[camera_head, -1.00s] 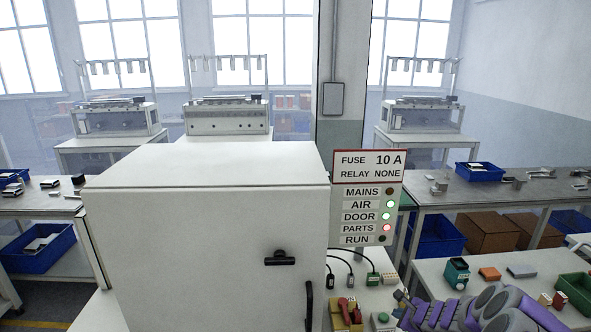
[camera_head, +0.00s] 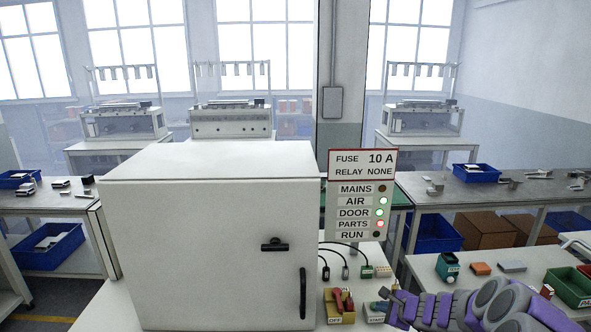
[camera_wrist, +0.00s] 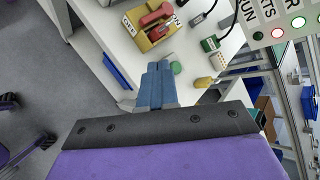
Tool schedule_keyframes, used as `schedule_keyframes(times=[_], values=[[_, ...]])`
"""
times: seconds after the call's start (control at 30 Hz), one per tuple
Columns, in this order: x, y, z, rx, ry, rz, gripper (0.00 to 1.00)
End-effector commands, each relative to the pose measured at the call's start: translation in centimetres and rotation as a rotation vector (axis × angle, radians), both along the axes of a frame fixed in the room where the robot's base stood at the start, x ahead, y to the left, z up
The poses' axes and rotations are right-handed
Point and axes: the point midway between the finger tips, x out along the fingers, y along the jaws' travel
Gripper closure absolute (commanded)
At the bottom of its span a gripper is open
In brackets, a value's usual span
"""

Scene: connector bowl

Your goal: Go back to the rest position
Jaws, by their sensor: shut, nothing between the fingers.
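My gripper (camera_head: 393,293) is at the lower right of the head view, low over the bench beside the cabinet. In the wrist view its two blue fingers (camera_wrist: 155,88) are together with nothing between them. Beyond the fingertips is a yellow box with a red switch handle (camera_wrist: 152,20), marked OFF; it also shows in the head view (camera_head: 340,317). A green round button (camera_wrist: 176,67) is close to the right of the fingertips in the wrist view. I cannot tell whether the fingers touch anything.
The closed white cabinet (camera_head: 200,240) with black handles stands left. A sign (camera_head: 361,195) shows air and door green, parts red, mains and run dark. Corded connectors (camera_head: 345,272) lie behind the switch. A right-hand table holds a green bin (camera_head: 568,290) and several small parts.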

Motion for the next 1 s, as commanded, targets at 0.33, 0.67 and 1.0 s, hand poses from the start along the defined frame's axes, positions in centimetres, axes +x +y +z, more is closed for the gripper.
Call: schedule_keyframes(times=[0.33, 0.67, 1.0], values=[[-4.4, 11.7, 9.2, -0.101, -0.126, 0.427, 1.00], [-17.8, 21.7, 15.2, -0.291, -0.172, 0.990, 1.00], [-33.5, 21.7, 15.8, -0.552, -0.044, 1.458, 1.00]])
